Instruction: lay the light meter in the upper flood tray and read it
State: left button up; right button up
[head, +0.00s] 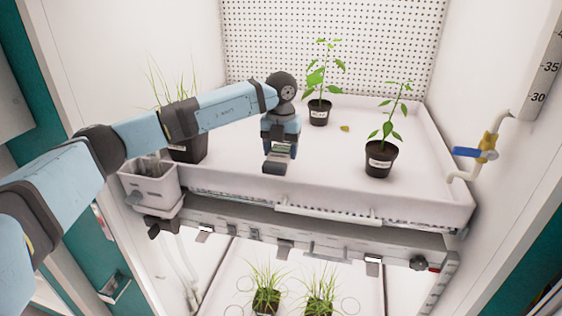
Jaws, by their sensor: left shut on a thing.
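The upper flood tray (410,206) is a wide white tray with a raised rim, across the middle of the head view. My left gripper (281,148) reaches in from the left and points down over the tray's front middle. It is shut on the light meter (274,167), a small dark device with a pale greenish face. The gripper partly covers the meter, and no reading is legible. I cannot tell whether the meter touches the tray floor. My right gripper is not in view.
Potted plants stand in the tray at back centre (319,112), right (380,160) and left (188,145). A yellow leaf (345,128) lies between the first two. A blue-handled valve (476,153) is on the right wall. Grass pots (266,300) stand below.

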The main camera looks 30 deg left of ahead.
pick_arm(q)
notch_tip(320, 180, down, 4)
jog(key=shift+f+p, duration=0.25)
jog(key=shift+p, duration=0.25)
jog(key=shift+f, duration=0.2)
jog(key=shift+f, duration=0.1)
jog(key=o, duration=1)
jog(key=shift+o, duration=0.2)
